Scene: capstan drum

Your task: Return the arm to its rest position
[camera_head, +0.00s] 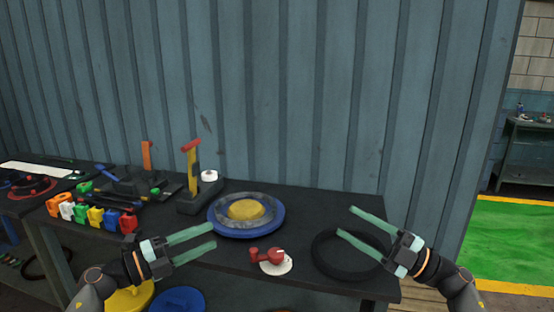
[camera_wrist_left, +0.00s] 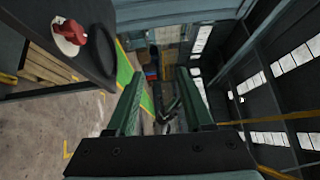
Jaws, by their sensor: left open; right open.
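My left gripper (camera_head: 214,239) is open and empty, in front of the dark table near the blue drum. In the left wrist view its two green fingers (camera_wrist_left: 160,100) are apart with nothing between them. My right gripper (camera_head: 346,222) is open and empty, in front of or over the black ring (camera_head: 335,264) at the table's right end. The capstan drum (camera_head: 246,213), a blue disc with a grey ring and yellow centre, lies on the table between the grippers. A red part on a white round base (camera_head: 270,260) sits in front of it; it also shows in the left wrist view (camera_wrist_left: 70,32).
The dark table (camera_head: 310,205) stands against a corrugated blue-grey wall (camera_head: 300,100). A yellow and red post (camera_head: 192,168) and several coloured clips (camera_head: 90,213) are at the left. Yellow and blue round things (camera_head: 182,300) lie below. Green floor (camera_head: 515,235) is at the right.

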